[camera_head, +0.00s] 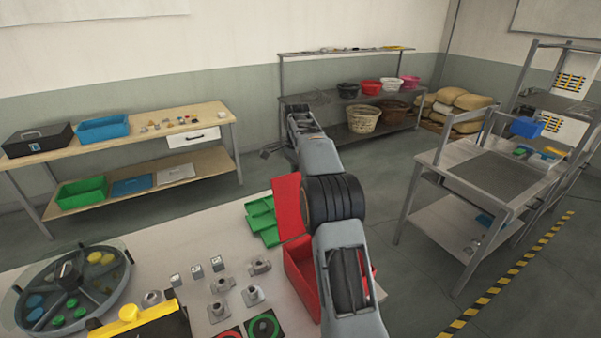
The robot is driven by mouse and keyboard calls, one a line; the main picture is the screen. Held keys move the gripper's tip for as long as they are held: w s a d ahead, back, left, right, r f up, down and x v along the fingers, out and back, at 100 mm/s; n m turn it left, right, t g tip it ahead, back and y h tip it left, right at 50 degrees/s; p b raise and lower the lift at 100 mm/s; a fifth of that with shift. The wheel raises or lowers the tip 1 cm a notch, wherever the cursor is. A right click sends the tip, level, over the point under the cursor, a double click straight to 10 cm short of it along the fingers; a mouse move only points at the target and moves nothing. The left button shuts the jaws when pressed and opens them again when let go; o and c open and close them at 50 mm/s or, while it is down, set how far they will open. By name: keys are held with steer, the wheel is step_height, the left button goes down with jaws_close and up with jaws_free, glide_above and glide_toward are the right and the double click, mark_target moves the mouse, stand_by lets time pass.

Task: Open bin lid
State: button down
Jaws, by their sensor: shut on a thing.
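A red bin (298,279) stands near the right edge of the light table, partly hidden by my arm. Its red lid (289,208) is raised, standing steeply tilted at the far side of the bin. My arm runs from the bottom of the view up past the bin and lid and covers the lid's right part. Whether anything touches the lid is hidden too.
Green trays (262,222) lie left of the lid. Small metal parts (253,296), a round sorting dish (72,288) and a yellow-black device (140,322) take up the table's left and front. A grey workbench (450,158) stands right, across open floor.

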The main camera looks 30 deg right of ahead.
steer(key=shift+f, duration=0.45)
steer(key=c, duration=1.2)
jaws_free()
steer(key=shift+r, duration=0.15)
steer(key=shift+o, duration=0.2)
steer(key=shift+r, duration=0.15)
